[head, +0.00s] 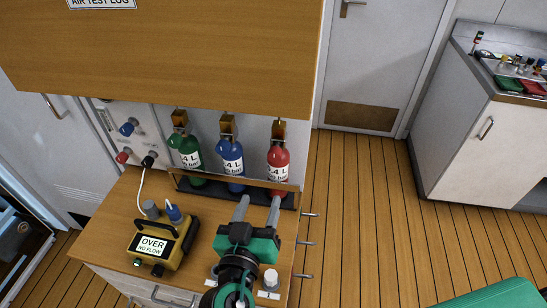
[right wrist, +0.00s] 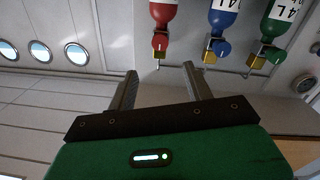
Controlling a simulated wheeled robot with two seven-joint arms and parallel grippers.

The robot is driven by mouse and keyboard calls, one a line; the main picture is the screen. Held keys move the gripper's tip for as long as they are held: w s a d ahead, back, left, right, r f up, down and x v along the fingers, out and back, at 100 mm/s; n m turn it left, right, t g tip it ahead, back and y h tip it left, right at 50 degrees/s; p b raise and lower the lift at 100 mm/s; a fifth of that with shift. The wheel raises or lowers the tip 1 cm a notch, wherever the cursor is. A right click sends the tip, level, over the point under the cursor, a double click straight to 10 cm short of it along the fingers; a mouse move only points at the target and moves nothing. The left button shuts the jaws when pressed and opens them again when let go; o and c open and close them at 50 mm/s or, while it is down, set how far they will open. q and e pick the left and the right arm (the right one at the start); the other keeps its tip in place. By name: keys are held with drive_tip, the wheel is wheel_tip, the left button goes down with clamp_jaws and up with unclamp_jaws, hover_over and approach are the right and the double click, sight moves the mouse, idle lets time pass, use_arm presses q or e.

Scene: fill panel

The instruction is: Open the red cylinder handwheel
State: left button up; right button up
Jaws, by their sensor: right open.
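The red cylinder (head: 279,158) stands upright at the right end of a row, beside the blue cylinder (head: 231,158) and green cylinder (head: 188,152). Its brass valve (head: 278,131) is at its top, just under the wooden cabinet. In the right wrist view, where the cylinders appear upside down, a small red handwheel (right wrist: 160,42) shows by the red cylinder's valve. My right gripper (head: 259,202) is open and empty, in front of the rack and below the valve, apart from it. It also shows in the right wrist view (right wrist: 159,72). My left gripper is out of view.
The wooden cabinet (head: 170,55) overhangs the cylinders. A low rack rail (head: 250,184) crosses their fronts. A yellow meter (head: 163,243) reading "OVER NO FLOW" stands left on the counter (head: 118,222). Open floor (head: 360,220) lies to the right.

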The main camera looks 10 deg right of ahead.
sight(274, 157)
drive_tip(key=p+x, duration=0.1)
drive_tip(key=x, duration=0.3)
drive_tip(key=p+x, duration=0.2)
drive_tip(key=x, duration=0.2)
drive_tip(key=p+x, duration=0.1)
drive_tip(key=x, duration=0.3)
drive_tip(key=shift+w+r+p, duration=0.25)
drive_tip(key=shift+p, duration=0.15)
drive_tip(key=shift+w+d+f, duration=0.1)
drive_tip(key=shift+w+d, duration=0.2)
drive_tip(key=shift+w, duration=0.2)
drive_tip(key=c, duration=1)
